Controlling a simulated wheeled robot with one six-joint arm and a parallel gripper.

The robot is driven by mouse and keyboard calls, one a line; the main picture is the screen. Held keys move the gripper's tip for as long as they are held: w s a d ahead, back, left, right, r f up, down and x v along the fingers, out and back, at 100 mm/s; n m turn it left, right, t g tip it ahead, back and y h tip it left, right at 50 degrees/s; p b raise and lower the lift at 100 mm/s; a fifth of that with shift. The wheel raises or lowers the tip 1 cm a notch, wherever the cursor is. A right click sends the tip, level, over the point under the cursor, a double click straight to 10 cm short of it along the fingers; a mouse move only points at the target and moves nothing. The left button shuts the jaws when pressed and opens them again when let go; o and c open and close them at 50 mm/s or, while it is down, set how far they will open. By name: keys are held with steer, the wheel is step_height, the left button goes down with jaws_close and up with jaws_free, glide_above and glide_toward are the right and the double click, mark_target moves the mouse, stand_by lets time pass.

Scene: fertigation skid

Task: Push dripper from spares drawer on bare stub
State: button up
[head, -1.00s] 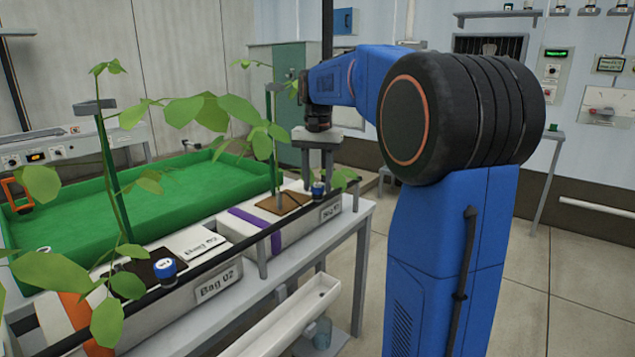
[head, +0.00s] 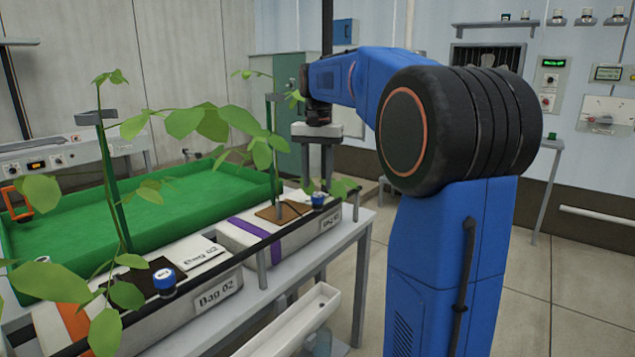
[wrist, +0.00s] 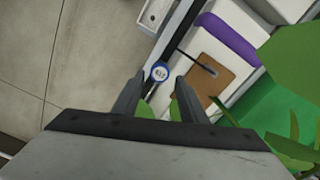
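A dripper with a blue cap (head: 318,200) sits on the black pipe at the far bag. It also shows in the wrist view (wrist: 159,72), in line with the gap between my fingertips. A second blue-capped dripper (head: 164,278) is on the pipe by Bag 02. My gripper (head: 317,182) points down above the far dripper. In the wrist view its two fingers (wrist: 158,84) are apart with nothing held between them. I cannot make out a spares drawer or a bare stub in either view.
The black pipe (head: 205,288) runs along the front of the white bags. Tall plants (head: 118,215) stand among the bags, with leaves near my gripper. A green tray (head: 70,232) lies behind, and a white gutter (head: 292,320) hangs below.

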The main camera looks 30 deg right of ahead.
steer(key=shift+r, duration=0.25)
steer(key=o, duration=0.6)
steer(key=shift+c, duration=0.2)
steer(key=shift+r, duration=0.15)
step_height(320, 180, up, 9)
stand_by(1.1)
stand_by(0.5)
